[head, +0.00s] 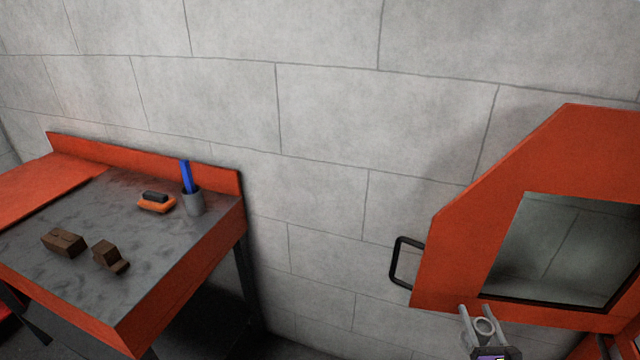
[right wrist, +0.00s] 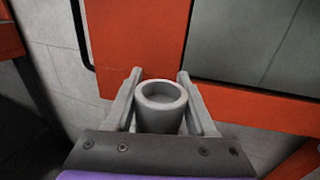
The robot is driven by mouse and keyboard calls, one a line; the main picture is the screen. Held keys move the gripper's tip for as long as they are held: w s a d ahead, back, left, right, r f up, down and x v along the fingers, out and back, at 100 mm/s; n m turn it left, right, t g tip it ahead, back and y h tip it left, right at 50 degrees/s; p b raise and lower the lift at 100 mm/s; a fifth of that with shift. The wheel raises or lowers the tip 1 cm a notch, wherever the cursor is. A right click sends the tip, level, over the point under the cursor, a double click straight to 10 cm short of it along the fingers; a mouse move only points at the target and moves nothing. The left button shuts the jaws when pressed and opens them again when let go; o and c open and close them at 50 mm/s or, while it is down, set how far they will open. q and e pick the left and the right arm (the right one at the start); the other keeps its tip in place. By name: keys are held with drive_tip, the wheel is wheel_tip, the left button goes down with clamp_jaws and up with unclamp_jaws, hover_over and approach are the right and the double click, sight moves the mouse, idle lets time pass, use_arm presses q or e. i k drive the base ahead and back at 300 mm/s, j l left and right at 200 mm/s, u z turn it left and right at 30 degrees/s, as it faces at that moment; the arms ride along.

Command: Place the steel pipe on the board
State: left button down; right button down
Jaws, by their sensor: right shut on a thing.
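A short grey steel pipe (head: 485,328) is held upright between the fingers of my right gripper (head: 481,321), at the lower right of the head view. The right wrist view shows the pipe (right wrist: 160,106) with its open round end facing the camera and my right gripper (right wrist: 159,95) shut on it from both sides. The pipe is in front of the orange cabinet. No board can be made out for certain. My left gripper is not in view.
An orange workbench (head: 185,285) stands at left with brown blocks (head: 63,243), an orange-and-black item (head: 156,202) and a grey cup (head: 193,202) holding a blue object. An orange cabinet door (head: 455,240) with a window and black handle (head: 401,262) is at right.

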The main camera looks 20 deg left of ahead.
sight(121, 229)
drive_tip(key=k+j+u, duration=0.1)
drive_tip(key=u, duration=0.4)
drive_tip(key=k+j+u, duration=0.1)
drive_tip(key=u, duration=0.4)
drive_tip(key=j+u, duration=0.25)
drive_tip(key=u, duration=0.2)
drive_tip(key=j+u, duration=0.2)
drive_tip(key=u, duration=0.3)
drive_tip(key=j+u, duration=0.2)
drive_tip(key=u, duration=0.3)
